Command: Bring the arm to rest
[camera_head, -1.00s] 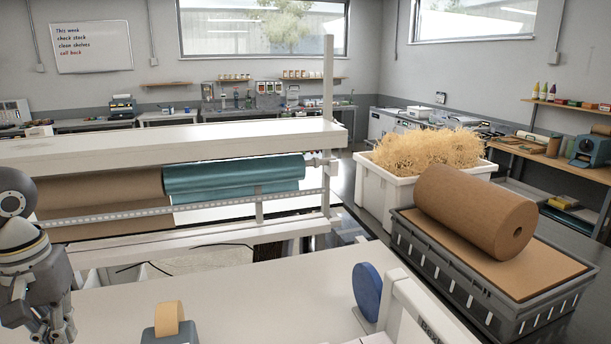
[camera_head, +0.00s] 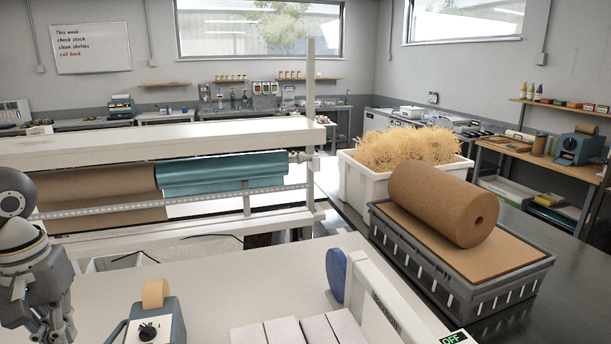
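My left arm comes in at the left edge, and its gripper (camera_head: 52,328) hangs low at the bottom left corner. Its fingers are dark and partly cut off by the frame, so I cannot tell whether they are open or shut. No object shows in the visible part. My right arm and gripper are not in view.
A white table (camera_head: 235,290) lies in front, with a tape dispenser (camera_head: 160,318), a blue disc (camera_head: 336,274) and white stacks (camera_head: 300,332). A rack behind carries brown (camera_head: 100,195) and teal (camera_head: 220,174) rolls. A kraft roll (camera_head: 445,203) lies on a grey crate (camera_head: 455,288).

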